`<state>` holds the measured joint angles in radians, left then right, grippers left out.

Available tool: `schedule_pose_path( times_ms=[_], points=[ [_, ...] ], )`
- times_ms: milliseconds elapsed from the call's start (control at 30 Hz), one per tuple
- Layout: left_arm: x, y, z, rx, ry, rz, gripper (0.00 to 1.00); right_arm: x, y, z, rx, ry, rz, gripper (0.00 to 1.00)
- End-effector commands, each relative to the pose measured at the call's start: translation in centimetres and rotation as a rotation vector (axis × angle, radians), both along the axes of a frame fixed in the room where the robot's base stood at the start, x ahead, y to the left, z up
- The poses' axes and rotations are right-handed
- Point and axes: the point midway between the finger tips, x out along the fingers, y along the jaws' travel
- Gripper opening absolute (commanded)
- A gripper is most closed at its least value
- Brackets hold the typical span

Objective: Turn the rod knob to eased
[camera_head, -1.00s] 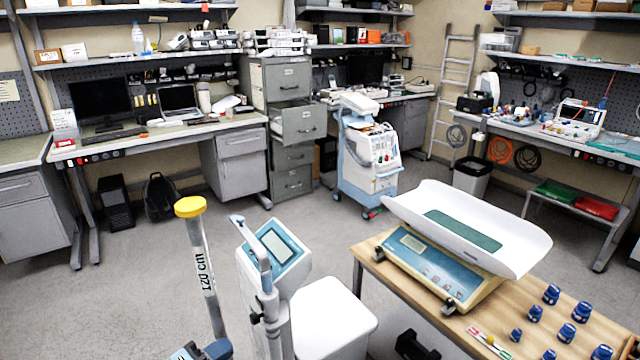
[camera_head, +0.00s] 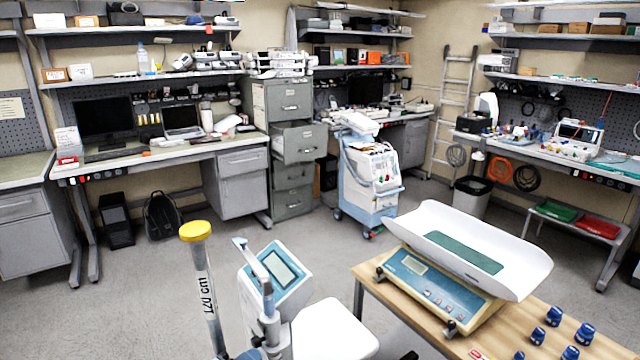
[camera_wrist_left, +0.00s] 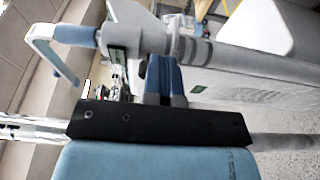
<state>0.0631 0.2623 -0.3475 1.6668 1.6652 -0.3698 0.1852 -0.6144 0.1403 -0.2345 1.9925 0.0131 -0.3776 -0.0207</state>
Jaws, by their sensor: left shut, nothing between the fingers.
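A white-and-blue scale (camera_head: 275,275) with a display stands at the front middle. An upright post (camera_head: 268,310) with a pale blue top handle and grey collars rises beside its display. In the left wrist view the post (camera_wrist_left: 235,62) runs sideways, with a grey clamp block (camera_wrist_left: 135,40) on it. A small dark round part (camera_wrist_left: 142,68) by the block may be the knob; it is partly hidden. My left gripper (camera_head: 254,352) is low at the post. Its blue fingers (camera_wrist_left: 164,65) are shut and empty, close against the collars; contact is unclear. My right gripper is not visible.
A rod with a yellow cap (camera_head: 195,231), marked 120 cm, stands just left of the scale. A wooden table (camera_head: 400,315) with a baby scale (camera_head: 445,285) and several blue weights is at right. Open floor (camera_head: 130,300) lies to the left.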

Motion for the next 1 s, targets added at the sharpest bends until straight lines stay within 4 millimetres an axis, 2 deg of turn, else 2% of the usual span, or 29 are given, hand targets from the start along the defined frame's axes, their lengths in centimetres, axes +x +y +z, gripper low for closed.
schedule_pose_path(
  times_ms=[533, 1000],
  points=[
    [0.2, -0.4, 0.8, -0.006, -0.01, -0.005, 0.0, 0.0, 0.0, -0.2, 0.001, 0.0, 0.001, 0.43],
    [0.2, -0.5, 2.3, -0.01, -0.014, -0.005, 0.0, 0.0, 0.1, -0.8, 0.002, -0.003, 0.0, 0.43]
  ],
)
